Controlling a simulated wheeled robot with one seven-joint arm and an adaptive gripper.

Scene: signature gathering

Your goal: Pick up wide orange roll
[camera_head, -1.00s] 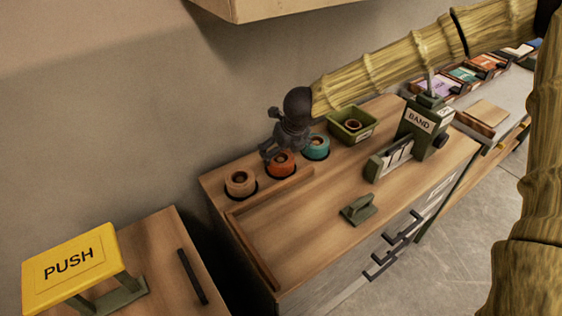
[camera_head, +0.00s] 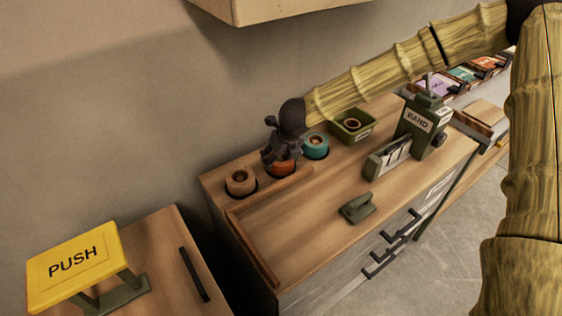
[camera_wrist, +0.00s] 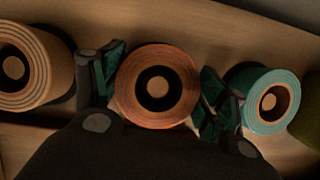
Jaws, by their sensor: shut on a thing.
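The wide orange roll (camera_head: 281,169) stands in the middle of a row of three rolls on the wooden cabinet top. In the wrist view the orange roll (camera_wrist: 157,88) sits between my two fingers, its dark core facing the camera. My gripper (camera_head: 279,160) is over it from above and hides its upper part in the head view. In the wrist view my gripper (camera_wrist: 160,92) is shut on the roll, with a finger at its left and right sides. The roll appears to be still at its place on the cabinet.
A tan roll (camera_head: 240,180) stands close on the left and a teal roll (camera_head: 316,145) close on the right. A green bin (camera_head: 353,127) and the green BAND device (camera_head: 417,124) stand further right. A wooden rail (camera_head: 272,196) runs in front of the rolls.

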